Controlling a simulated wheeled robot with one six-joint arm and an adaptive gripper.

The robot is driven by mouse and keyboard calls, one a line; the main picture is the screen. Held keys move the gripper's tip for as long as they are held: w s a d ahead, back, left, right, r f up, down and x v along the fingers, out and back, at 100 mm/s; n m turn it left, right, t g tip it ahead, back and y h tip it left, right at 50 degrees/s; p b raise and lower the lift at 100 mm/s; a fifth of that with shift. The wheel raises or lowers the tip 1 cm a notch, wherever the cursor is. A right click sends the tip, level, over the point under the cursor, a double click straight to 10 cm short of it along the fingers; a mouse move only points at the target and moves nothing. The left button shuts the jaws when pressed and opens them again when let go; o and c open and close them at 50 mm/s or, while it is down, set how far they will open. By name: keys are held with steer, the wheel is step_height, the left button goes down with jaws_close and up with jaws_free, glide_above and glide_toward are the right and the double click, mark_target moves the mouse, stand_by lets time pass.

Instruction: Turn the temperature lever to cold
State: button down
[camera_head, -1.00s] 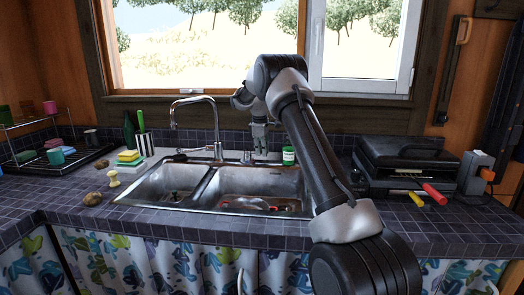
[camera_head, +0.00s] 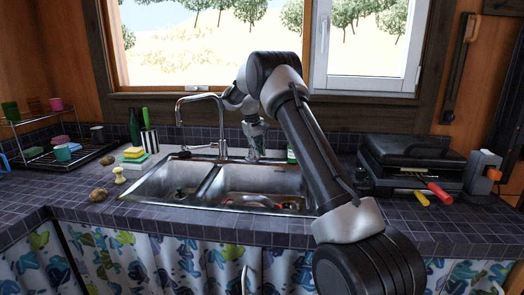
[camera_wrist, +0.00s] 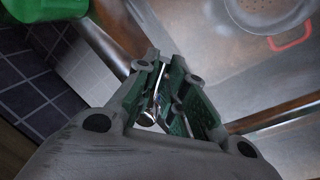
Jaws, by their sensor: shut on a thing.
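The chrome faucet (camera_head: 221,125) stands upright behind the double sink. My gripper (camera_head: 254,153) points down just right of the faucet, at the sink's back rim. In the wrist view, my gripper (camera_wrist: 172,82) has its green-padded fingers closed around a thin chrome lever (camera_wrist: 149,114), whose shiny part shows between them. The lever's base and the rest of it are hidden by the fingers. In the head view the lever is too small and covered to make out. No hot or cold mark is visible.
The steel sink (camera_head: 190,205) holds a colander (camera_wrist: 270,12) with a red handle. A green-topped container (camera_wrist: 30,8) is close beside my gripper. Sponges (camera_head: 134,153) and a dish rack (camera_head: 70,158) are at left; a black grill (camera_head: 410,165) is at right.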

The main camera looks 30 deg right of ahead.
steer(key=shift+w+a+r+m+g, duration=0.1)
steer(key=shift+w+a+m+g, duration=0.15)
steer(key=shift+a+m, duration=0.65)
steer(key=shift+w+a+f+m+g, duration=0.2)
steer(key=shift+a+m, duration=0.25)
steer(key=shift+m, duration=1)
steer(key=shift+w+a+r+m+g, duration=0.25)
steer(key=shift+a+m, duration=0.4)
steer(key=shift+m, duration=0.5)
steer(key=shift+w, duration=0.1)
steer(key=c, duration=1.5)
jaws_free()
steer(key=v, duration=1.1)
steer(key=shift+r, duration=0.45)
